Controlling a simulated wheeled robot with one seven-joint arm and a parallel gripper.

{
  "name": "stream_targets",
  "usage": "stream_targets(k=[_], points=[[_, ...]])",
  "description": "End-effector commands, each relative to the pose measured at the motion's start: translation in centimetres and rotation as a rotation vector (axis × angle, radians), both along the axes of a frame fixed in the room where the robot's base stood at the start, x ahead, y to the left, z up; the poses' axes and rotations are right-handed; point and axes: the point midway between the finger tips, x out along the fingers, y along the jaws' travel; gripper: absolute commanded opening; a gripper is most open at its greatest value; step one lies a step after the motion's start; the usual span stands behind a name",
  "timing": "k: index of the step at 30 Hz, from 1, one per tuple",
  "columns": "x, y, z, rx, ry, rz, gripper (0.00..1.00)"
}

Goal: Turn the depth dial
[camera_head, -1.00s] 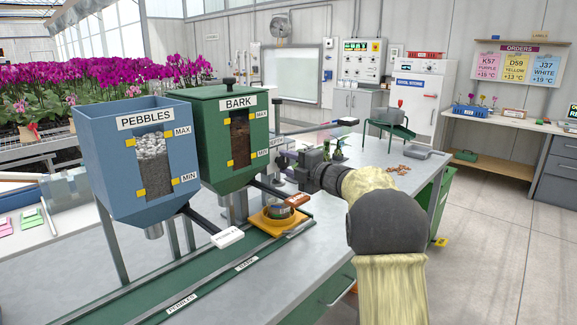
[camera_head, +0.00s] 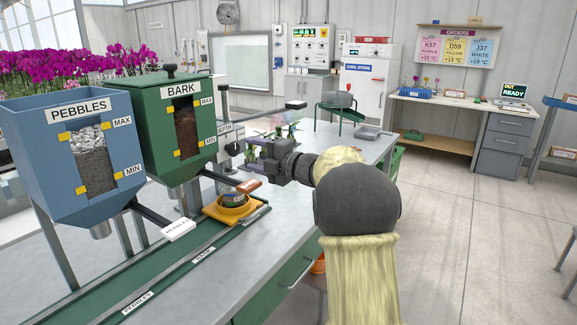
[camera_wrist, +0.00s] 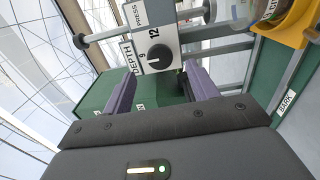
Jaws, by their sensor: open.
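The depth dial (camera_wrist: 158,59) is a round black knob with a pointer mark on a light panel labelled DEPTH, with the numbers 9 and 12 beside it in the wrist view. My gripper (camera_wrist: 158,90) is open, its two purple fingers apart on either side below the dial in that view. The dial lies ahead, between the lines of the fingers, and no contact shows. In the head view my gripper (camera_head: 250,160) is beside the press post with the DEPTH label (camera_head: 225,129). The dial's face is hidden there.
An orange holder (camera_head: 232,210) with a pot sits on the green track just below my gripper. The green bark hopper (camera_head: 150,125) and blue pebbles hopper (camera_head: 40,170) stand left. A press handle bar (camera_wrist: 100,36) crosses near the panel. Bench space at the front is clear.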

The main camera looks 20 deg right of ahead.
Motion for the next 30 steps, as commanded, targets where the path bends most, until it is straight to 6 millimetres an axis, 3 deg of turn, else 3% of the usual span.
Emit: stream_targets(k=[15, 21, 30], points=[[-8.0, -6.0, -0.1, 0.001, 0.001, -0.003, 0.59], [-9.2, -6.7, -0.1, -0.001, 0.001, 0.0, 0.59], [-9.2, -6.7, 0.0, -0.001, 0.001, 0.0, 0.59]])
